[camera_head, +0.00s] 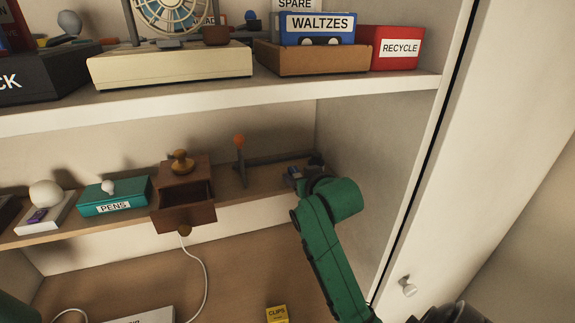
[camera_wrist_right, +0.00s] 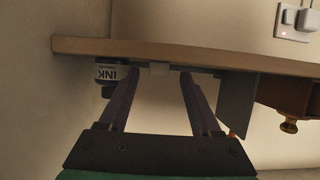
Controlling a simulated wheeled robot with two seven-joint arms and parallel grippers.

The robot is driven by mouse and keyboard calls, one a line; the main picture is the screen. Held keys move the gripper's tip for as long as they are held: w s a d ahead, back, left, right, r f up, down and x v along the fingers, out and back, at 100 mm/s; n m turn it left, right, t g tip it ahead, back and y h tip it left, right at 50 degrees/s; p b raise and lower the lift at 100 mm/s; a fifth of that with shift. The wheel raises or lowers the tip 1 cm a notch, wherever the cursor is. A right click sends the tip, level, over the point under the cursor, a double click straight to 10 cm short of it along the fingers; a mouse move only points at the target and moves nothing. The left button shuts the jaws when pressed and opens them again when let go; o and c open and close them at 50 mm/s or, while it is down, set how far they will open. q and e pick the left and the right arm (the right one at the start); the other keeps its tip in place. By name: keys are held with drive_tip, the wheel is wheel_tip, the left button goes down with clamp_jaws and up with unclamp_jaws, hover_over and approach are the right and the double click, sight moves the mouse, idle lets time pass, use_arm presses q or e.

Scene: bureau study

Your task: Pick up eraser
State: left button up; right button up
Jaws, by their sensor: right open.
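In the wrist view, which shows the shelf upside down, a small pale block (camera_wrist_right: 159,69) that looks like the eraser rests on the middle shelf. It lies between and just beyond the tips of my right gripper (camera_wrist_right: 160,78), whose two fingers are open and apart on either side of it. I cannot tell whether they touch it. In the head view my right gripper (camera_head: 297,174) is at the right end of the middle shelf, partly hidden by its own green arm. The block cannot be made out there. My left gripper is not in view.
An ink bottle (camera_wrist_right: 108,72) stands close beside one finger. A dark rail and upright panel (camera_wrist_right: 237,100) are on the other side. A wooden box with an open drawer (camera_head: 184,214), a teal pens box (camera_head: 127,203) and the upper shelf edge (camera_head: 220,105) are near.

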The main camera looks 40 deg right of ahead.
drive_tip(key=shift+x, duration=1.25)
drive_tip(key=v, duration=0.2)
drive_tip(key=shift+s, duration=0.3)
clamp_jaws()
drive_tip(key=shift+w+d+f, duration=0.1)
drive_tip(key=shift+w+d, duration=0.05)
drive_tip(key=shift+w, duration=0.4)
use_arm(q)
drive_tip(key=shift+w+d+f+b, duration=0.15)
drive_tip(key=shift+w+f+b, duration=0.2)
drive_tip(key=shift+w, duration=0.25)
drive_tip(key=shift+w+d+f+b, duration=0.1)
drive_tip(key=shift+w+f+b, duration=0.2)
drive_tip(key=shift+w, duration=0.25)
use_arm(e)
wheel_tip(320, 180, up, 10)
